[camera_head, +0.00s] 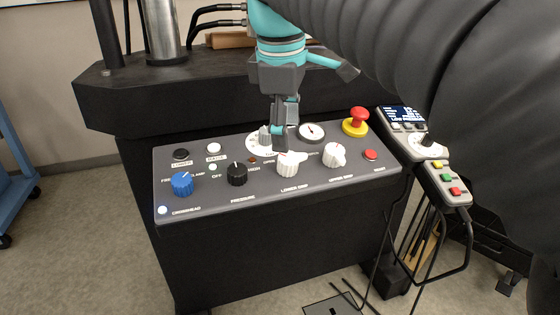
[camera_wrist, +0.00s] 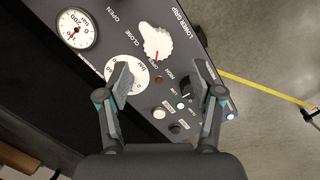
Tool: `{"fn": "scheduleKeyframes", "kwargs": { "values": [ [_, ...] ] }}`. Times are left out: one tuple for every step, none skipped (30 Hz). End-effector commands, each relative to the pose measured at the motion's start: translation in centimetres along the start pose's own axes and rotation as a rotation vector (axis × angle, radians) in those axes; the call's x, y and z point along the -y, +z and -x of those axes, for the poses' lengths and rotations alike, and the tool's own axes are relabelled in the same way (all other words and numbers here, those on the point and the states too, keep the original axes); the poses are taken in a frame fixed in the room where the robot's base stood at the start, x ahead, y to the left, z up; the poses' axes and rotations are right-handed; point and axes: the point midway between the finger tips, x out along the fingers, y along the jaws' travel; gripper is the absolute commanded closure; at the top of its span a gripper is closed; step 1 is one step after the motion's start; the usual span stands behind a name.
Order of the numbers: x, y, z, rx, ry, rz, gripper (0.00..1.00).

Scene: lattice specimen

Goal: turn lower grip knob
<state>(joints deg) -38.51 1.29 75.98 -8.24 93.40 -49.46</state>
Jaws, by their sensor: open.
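The lower grip knob (camera_head: 288,166) is a white fluted knob on the sloped grey control panel (camera_head: 215,205), labelled LOWER GRIP. In the wrist view the knob (camera_wrist: 156,42) shows beyond the fingertips, with a red mark on it and OPEN and CLOSE labels beside it. My gripper (camera_head: 275,136) points down over the panel just behind the knob in the head view. In the wrist view my gripper (camera_wrist: 166,68) has its fingers spread wide, with nothing between them. The fingers appear apart from the knob.
The upper grip knob (camera_head: 335,155) is to the right, the black pressure knob (camera_head: 237,174) and blue crosshead knob (camera_head: 182,184) to the left. A red emergency stop (camera_head: 356,120) stands up behind. Round gauges (camera_head: 311,132) lie near my gripper. A pendant (camera_head: 440,175) sits at right.

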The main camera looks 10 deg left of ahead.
Motion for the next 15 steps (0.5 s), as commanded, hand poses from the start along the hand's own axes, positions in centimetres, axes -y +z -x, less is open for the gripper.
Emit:
{"fn": "scheduleKeyframes", "kwargs": {
  "values": [
    [0.1, 0.1, -1.2, 0.002, -0.002, -0.001, 0.34],
    [0.1, 0.1, -1.8, 0.001, -0.002, -0.001, 0.34],
    [0.1, 0.1, -2.5, 0.001, -0.001, -0.001, 0.34],
    [0.1, 0.1, -3.0, 0.002, -0.002, -0.001, 0.34],
    [0.1, 0.1, -3.5, 0.001, -0.001, -0.001, 0.34],
    [0.1, 0.1, -4.2, 0.001, -0.001, -0.001, 0.34],
    [0.1, 0.1, -4.6, 0.001, -0.001, -0.001, 0.34],
    [0.1, 0.1, -5.0, 0.000, 0.000, -0.001, 0.34],
    [0.1, 0.1, -5.5, 0.001, -0.001, -0.001, 0.34],
    [0.0, 0.0, -5.9, 0.001, -0.001, -0.001, 0.34],
    [0.0, 0.0, -6.2, 0.000, 0.000, -0.001, 0.34],
    [0.0, 0.0, -6.5, 0.000, 0.000, -0.001, 0.34],
    [0.0, 0.0, -6.8, 0.000, 0.000, 0.000, 0.34],
    [0.0, 0.0, -6.9, 0.000, 0.000, 0.000, 0.34],
    [0.0, 0.0, -7.1, 0.000, 0.000, 0.000, 0.34]
  ]
}}
